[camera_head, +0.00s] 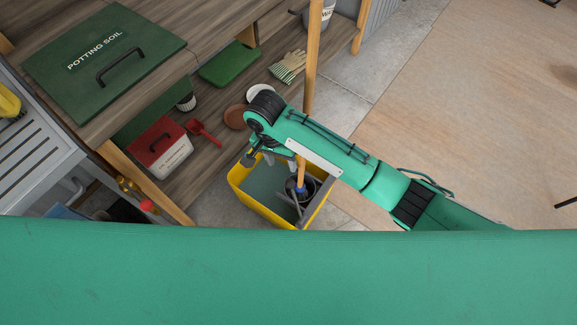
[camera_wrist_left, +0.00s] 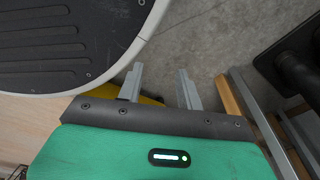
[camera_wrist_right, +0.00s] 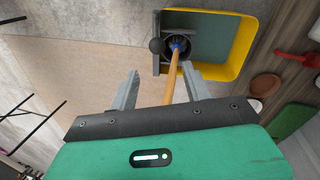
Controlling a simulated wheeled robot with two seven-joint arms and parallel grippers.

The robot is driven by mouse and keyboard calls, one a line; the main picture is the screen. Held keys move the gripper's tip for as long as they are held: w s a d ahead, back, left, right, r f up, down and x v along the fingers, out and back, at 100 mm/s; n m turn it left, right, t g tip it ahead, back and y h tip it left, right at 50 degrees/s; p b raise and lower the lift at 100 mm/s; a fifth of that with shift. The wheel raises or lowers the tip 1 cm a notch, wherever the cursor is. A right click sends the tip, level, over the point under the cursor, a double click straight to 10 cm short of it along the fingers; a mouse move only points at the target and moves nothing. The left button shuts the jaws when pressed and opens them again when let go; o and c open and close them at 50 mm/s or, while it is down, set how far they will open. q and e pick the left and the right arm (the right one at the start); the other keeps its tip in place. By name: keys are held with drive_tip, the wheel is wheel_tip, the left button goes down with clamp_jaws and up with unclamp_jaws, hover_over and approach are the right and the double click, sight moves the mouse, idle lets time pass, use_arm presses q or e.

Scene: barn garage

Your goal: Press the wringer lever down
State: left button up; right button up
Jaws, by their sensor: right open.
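The yellow mop bucket (camera_head: 238,181) stands on the floor below the workbench, with a grey wringer (camera_head: 321,192) at its right side. It also shows in the right wrist view (camera_wrist_right: 244,48). A wooden mop handle (camera_wrist_right: 172,80) rises from the wringer. My right gripper (camera_wrist_right: 160,90) is open above the wringer, apart from the lever; the handle crosses between its fingers in the picture. In the head view my arm partly hides it. My left gripper (camera_wrist_left: 160,86) is open and empty, seen only in its wrist view.
The workbench (camera_head: 165,45) with a potting soil box (camera_head: 75,75) is at upper left. Its lower shelf holds a red-lidded box (camera_head: 160,150), a red scoop (camera_head: 203,133) and gloves (camera_head: 289,66).

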sight(290, 181)
drive_tip(key=d+f, duration=0.1)
drive_tip(key=f, duration=0.3)
drive_tip(key=f+b, duration=0.1)
drive_tip(key=f, duration=0.3)
drive_tip(key=s+d+f, duration=0.1)
drive_tip(key=f, duration=0.3)
drive_tip(key=shift+d+f, duration=0.25)
drive_tip(key=shift+d, duration=0.05)
use_arm(q)
drive_tip(key=w+r, duration=0.1)
drive_tip(key=w, duration=0.1)
drive_tip(key=w+d+r, duration=0.1)
drive_tip(key=w+r, duration=0.1)
drive_tip(key=shift+s+r, duration=0.1)
drive_tip(key=shift+s, duration=0.05)
use_arm(e)
clamp_jaws()
